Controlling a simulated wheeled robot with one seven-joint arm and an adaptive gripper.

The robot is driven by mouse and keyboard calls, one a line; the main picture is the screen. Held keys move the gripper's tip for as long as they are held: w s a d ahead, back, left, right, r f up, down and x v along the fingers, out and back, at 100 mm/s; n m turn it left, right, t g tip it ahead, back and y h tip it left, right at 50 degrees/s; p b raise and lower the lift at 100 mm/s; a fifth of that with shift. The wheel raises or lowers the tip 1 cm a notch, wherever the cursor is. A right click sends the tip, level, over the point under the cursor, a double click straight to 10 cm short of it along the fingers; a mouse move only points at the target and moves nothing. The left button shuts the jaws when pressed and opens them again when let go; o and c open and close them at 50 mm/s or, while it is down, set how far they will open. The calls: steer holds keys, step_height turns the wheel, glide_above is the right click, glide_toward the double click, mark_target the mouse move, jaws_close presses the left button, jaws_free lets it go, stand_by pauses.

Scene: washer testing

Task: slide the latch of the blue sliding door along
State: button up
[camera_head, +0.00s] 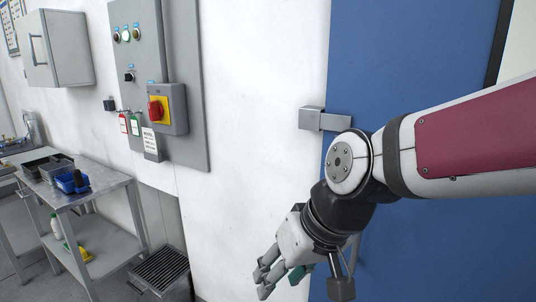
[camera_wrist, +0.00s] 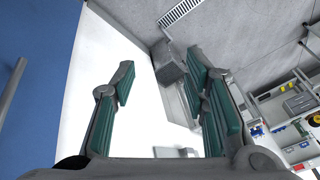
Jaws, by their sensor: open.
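The blue sliding door (camera_head: 410,50) fills the right of the head view, and its flat blue face (camera_wrist: 35,40) lies at the left of the wrist view. A grey metal latch (camera_head: 311,118) sits at the door's left edge against the white wall, its bar running right onto the door. My arm covers the door below and right of it. My gripper (camera_head: 278,280) is below the latch and apart from it, pointing down and left. In the wrist view its teal-padded fingers (camera_wrist: 160,75) stand apart with nothing between them.
A grey electrical panel (camera_head: 190,50) with a red rotary switch (camera_head: 157,110) is on the white wall, left of the door. A metal cart (camera_head: 105,182) with small bins stands at the left, beside a low grated unit (camera_head: 160,268). A grey bar handle (camera_wrist: 12,90) shows on the door.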

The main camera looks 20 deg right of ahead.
steer(key=w+f+m+p, duration=0.1)
steer(key=w+f+p, duration=0.1)
steer(key=w+f, duration=0.3)
steer(key=w+d+f+m+t+h+p, duration=0.25)
steer(key=w+d+f+h, duration=0.25)
steer(key=w+d+h, duration=0.3)
steer(key=d+r+n+t+h+p, duration=0.1)
steer(key=d+r+t+h+p, duration=0.2)
steer(key=r, duration=0.6)
steer(key=d+r+n+t+h, duration=0.1)
steer(key=d+r+h, duration=0.2)
steer(key=r+h, duration=0.45)
steer(key=shift+y, duration=0.85)
steer(key=x, duration=0.4)
steer(key=r+x, duration=0.1)
steer(key=x, duration=0.9)
steer(key=shift+w+r+b, duration=0.3)
steer(key=shift+w+r, duration=0.1)
steer(key=shift+w, duration=0.05)
jaws_close()
